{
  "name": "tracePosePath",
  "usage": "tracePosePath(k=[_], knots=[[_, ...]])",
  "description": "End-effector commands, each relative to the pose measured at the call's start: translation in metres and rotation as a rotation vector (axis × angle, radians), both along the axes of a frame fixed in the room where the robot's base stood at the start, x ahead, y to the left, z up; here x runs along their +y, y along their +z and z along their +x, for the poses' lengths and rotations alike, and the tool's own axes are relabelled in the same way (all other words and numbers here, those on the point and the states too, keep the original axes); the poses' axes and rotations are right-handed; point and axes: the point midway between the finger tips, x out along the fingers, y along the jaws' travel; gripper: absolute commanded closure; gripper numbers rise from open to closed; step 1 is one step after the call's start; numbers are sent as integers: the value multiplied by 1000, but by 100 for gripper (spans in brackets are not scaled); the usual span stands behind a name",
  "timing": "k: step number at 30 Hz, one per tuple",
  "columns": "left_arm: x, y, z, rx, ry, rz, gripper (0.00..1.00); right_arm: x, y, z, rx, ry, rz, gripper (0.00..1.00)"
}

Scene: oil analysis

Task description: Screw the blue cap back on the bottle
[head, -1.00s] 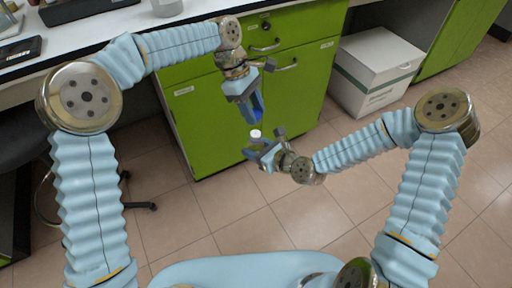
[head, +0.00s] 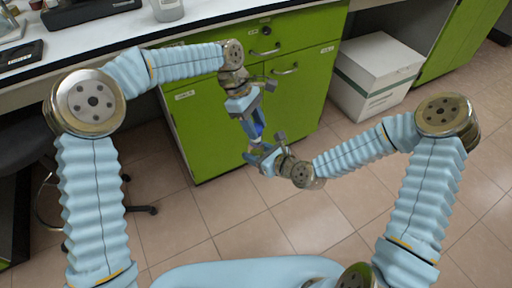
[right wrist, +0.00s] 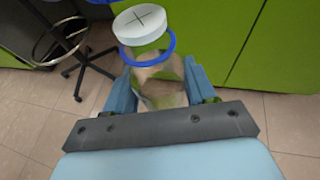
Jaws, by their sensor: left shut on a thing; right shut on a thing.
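My left gripper (head: 253,128) points down, close above my right gripper. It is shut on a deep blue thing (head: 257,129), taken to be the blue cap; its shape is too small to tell. My right gripper (head: 252,155) is shut on the clear bottle, whose body (right wrist: 160,85) shows between its two blue fingers in the right wrist view. A blue ring (right wrist: 147,60) circles the bottle's neck. A white disc (right wrist: 140,22) with a dark cross shows above the ring. I cannot tell whether the cap touches the bottle.
A green cabinet (head: 205,118) stands behind the grippers under a white bench top (head: 80,42). A white box (head: 378,65) stands on the floor at the right. A chair base (right wrist: 85,60) is at the left. The tiled floor in front is clear.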

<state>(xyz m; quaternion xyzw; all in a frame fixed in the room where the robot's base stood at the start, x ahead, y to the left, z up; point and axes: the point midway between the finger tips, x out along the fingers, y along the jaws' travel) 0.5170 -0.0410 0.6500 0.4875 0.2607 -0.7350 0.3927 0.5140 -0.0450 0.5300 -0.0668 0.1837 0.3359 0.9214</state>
Motion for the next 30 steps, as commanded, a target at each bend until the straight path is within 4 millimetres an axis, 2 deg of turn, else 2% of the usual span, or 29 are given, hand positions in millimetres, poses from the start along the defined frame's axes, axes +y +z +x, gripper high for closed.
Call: tracePosePath(k=[14, 24, 30], knots=[[-1, -1, -1, 1, 0, 0, 89, 0, 0, 0, -1, 0, 1, 99], [-1, -17, -1, 2, 1, 0, 89, 0, 0, 0, -1, 0, 1, 99], [-1, -18, -1, 2, 1, 0, 89, 0, 0, 0, -1, 0, 1, 99]])
